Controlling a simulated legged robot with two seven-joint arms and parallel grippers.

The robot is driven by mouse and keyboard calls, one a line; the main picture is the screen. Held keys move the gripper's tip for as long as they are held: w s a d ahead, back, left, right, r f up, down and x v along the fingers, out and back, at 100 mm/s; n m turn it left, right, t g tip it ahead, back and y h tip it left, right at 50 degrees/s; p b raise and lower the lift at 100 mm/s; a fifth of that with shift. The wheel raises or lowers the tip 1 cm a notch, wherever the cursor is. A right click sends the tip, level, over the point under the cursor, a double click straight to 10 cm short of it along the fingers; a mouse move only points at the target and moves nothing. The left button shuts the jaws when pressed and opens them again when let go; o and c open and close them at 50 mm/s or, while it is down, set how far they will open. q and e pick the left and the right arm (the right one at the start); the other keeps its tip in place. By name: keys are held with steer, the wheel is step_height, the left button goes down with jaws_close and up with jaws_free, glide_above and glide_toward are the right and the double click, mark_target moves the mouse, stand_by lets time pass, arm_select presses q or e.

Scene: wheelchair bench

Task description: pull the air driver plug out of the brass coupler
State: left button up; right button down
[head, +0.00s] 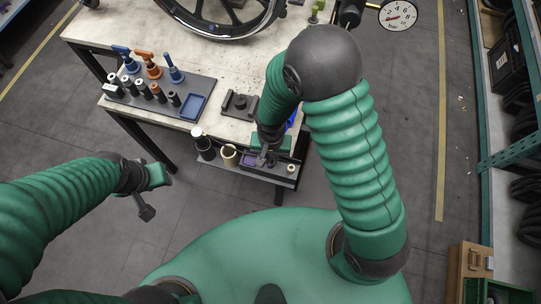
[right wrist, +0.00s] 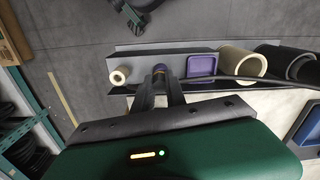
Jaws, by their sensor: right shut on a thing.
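My right gripper (head: 264,158) reaches down to a narrow grey shelf (right wrist: 205,62) on the near side of the bench. A dark hose (right wrist: 222,79) runs right from near the fingers. My left gripper (head: 150,192) hangs apart from the bench; its finger gap is unclear.
A cream cylinder (right wrist: 119,76) and a purple tray (right wrist: 201,65) flank the fingers closely. A cream tube (right wrist: 239,62) and black cups stand farther right. The bench holds a tool mat (head: 193,103) and a wheel (head: 222,15). A gauge (head: 398,14) stands behind my right arm.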

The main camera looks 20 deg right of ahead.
mark_target(271, 158)
steer(key=c, duration=1.3)
jaws_free()
steer(key=shift+c, duration=0.3)
step_height(271, 158, up, 8)
steer(key=p, duration=0.7)
steer(key=shift+p, duration=0.35)
